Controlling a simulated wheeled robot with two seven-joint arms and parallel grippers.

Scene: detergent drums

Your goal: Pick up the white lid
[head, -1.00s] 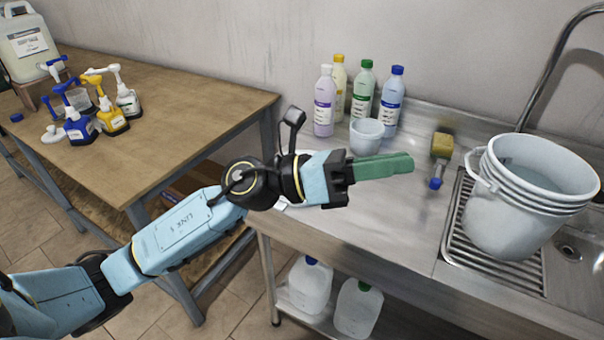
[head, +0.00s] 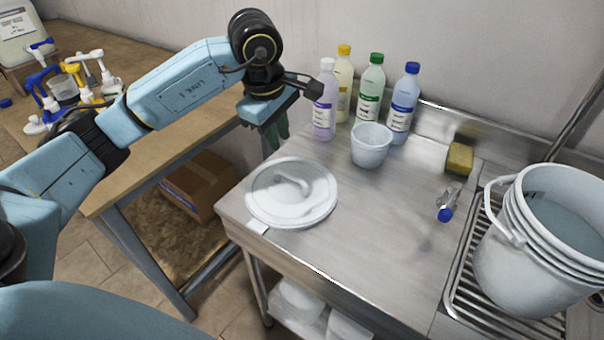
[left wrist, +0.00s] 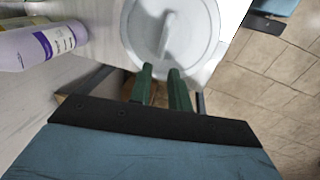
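The white lid (head: 291,192) lies flat at the left end of the steel counter, its raised handle on top. It is fully visible in the head view. My left gripper (head: 277,136) points down above and behind the lid, near the lilac bottle, apart from the lid. In the left wrist view the lid (left wrist: 150,40) appears beyond the fingertips, with its handle in line with them. The two green fingers (left wrist: 160,70) stand apart with an empty gap between them. My right gripper is not in view.
Several bottles, including a lilac one (head: 324,105), stand along the wall behind a white cup (head: 371,145). A yellow sponge (head: 459,158), a blue-ended item (head: 446,211) and stacked buckets (head: 530,240) are to the right. The counter's middle is clear.

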